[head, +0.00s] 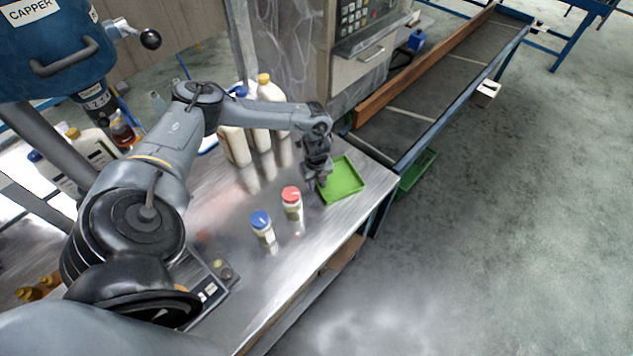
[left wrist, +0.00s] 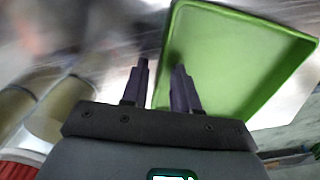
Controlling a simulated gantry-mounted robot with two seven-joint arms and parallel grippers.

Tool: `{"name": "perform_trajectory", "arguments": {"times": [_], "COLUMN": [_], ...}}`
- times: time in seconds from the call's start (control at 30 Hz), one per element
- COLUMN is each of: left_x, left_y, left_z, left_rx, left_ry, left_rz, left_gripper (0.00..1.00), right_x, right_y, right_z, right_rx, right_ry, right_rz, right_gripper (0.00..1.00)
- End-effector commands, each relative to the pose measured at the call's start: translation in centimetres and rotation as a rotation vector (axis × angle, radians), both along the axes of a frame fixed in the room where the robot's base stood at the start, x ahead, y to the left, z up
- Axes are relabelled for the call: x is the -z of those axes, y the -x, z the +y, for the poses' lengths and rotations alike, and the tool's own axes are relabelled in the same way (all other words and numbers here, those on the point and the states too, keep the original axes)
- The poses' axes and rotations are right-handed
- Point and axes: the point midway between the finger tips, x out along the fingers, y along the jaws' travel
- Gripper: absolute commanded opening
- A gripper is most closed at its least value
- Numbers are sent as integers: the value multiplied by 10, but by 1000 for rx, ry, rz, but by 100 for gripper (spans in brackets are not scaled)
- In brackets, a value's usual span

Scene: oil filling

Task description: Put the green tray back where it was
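The green tray (head: 345,179) lies flat on the metal table near its right end, beside the conveyor. My left gripper (head: 317,186) points down at the tray's left rim. In the left wrist view the green tray (left wrist: 235,62) fills the upper right. There the fingers of my left gripper (left wrist: 162,70) are apart, one on each side of the line of the tray's near rim. I cannot tell whether they touch it. My right gripper is in neither view.
A red-capped bottle (head: 291,203) and a blue-capped bottle (head: 262,228) stand left of the tray. White jugs (head: 262,125) stand behind my left arm. A conveyor (head: 430,98) runs off at the upper right. Another green item (head: 417,172) sits low beneath it. The table front is clear.

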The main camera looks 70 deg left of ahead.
Motion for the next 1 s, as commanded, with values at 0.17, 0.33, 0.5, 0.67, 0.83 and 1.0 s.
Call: {"name": "perform_trajectory", "arguments": {"times": [0.17,0.33,0.5,0.67,0.83,1.0], "left_x": [-2,-14,-42,-71,-99,-115], "left_y": [0,-1,-1,0,0,0], "left_z": [0,0,0,0,0,-1], "left_rx": [0,1,0,0,1,2], "left_ry": [0,0,0,-1,-1,0], "left_rz": [0,-3,-3,-3,-2,-2], "left_gripper": [29,29,29,29,29,29], "right_x": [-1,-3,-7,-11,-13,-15], "right_y": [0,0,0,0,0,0], "right_z": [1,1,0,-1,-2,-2], "right_rx": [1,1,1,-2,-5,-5], "right_ry": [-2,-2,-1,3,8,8], "right_rz": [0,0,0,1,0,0], "right_gripper": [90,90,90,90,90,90]}}
